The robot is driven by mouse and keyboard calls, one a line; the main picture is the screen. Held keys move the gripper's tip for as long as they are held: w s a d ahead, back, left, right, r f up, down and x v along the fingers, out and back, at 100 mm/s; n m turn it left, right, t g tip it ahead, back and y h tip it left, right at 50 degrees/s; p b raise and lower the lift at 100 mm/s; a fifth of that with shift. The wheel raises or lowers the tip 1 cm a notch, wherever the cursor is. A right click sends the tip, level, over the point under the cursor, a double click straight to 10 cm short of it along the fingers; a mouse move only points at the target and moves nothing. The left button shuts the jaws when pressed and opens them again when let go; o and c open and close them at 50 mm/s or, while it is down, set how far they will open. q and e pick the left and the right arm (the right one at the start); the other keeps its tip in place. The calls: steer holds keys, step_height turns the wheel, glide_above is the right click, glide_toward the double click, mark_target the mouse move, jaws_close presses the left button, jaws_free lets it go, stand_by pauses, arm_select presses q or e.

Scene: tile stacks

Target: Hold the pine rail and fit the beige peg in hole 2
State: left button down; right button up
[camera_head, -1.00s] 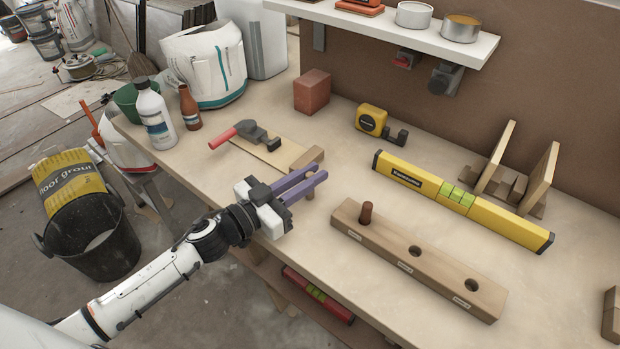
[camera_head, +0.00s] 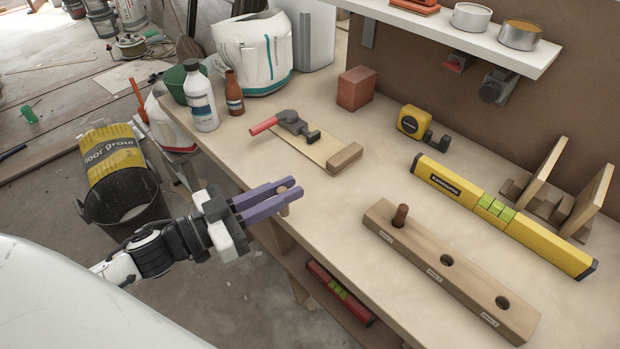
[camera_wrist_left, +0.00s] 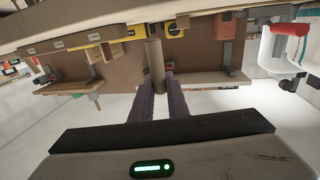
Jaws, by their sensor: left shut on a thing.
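The pine rail (camera_head: 470,293) lies on the bench at the right, a long wooden block with a row of holes and small labels. A dark brown peg (camera_head: 400,215) stands in its far-left hole; the middle hole (camera_head: 446,261) and near-right hole (camera_head: 502,303) look empty. My left gripper (camera_head: 289,188) is shut on the beige peg (camera_head: 284,208), held upright by the bench's front edge, left of the rail and apart from it. In the left wrist view the peg (camera_wrist_left: 154,55) sticks out past the purple fingers. No gripper is on the rail. My right gripper is out of view.
A yellow level (camera_head: 460,195) lies behind the rail, with wooden brackets (camera_head: 540,180) beyond. A clamp (camera_head: 292,123) and wood block (camera_head: 345,158) lie behind my left gripper. A tape measure (camera_head: 412,122) stands farther back. The bench between gripper and rail is clear.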

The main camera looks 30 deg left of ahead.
arm_select(q)
steer(key=shift+v, duration=1.6)
steer(key=shift+s+d, duration=0.1)
